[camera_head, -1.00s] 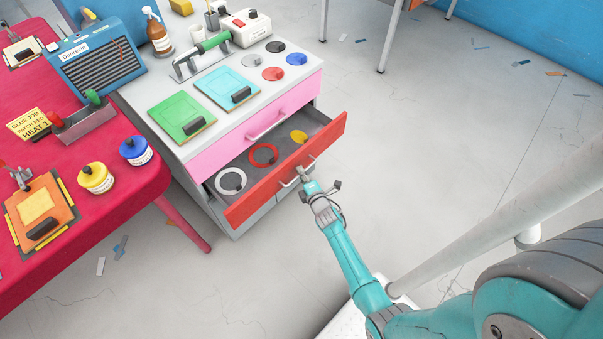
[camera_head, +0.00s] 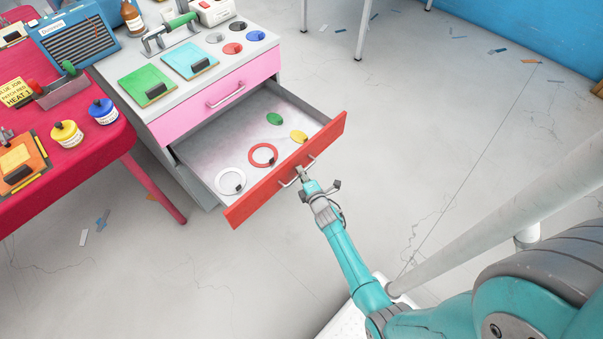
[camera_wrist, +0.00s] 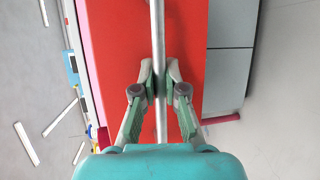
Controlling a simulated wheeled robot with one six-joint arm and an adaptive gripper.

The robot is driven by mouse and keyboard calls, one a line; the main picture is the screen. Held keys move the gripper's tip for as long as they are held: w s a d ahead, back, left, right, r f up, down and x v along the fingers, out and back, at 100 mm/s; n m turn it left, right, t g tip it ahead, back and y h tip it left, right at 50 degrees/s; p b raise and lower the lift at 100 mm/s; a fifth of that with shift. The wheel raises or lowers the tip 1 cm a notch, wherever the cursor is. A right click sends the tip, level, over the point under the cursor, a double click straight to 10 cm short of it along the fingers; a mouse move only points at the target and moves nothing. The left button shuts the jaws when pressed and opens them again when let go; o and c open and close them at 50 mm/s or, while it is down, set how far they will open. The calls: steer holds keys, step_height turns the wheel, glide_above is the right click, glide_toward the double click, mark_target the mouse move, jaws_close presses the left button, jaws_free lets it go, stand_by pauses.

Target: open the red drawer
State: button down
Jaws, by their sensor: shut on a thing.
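The red drawer (camera_head: 325,140) is pulled well out of the grey cabinet in the head view. Its red front also shows in the wrist view (camera_wrist: 188,50). Inside lie a white ring (camera_head: 230,181), a red ring (camera_head: 263,154), a yellow disc (camera_head: 299,137) and a green disc (camera_head: 275,118). My gripper (camera_head: 301,172) is at the middle of the drawer front. In the wrist view, its fingers (camera_wrist: 160,82) are closed around the metal bar handle (camera_wrist: 160,115), one on each side. The handle also shows in the head view (camera_head: 289,183).
A shut pink drawer (camera_head: 200,110) sits above the red one. The cabinet top (camera_head: 135,82) carries green and blue boards, several discs and tools. A red table (camera_head: 110,150) with glue jars stands at left.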

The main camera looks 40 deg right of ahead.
steer(key=shift+s, duration=0.15)
steer(key=c, duration=1.2)
jaws_free()
steer(key=v, duration=1.2)
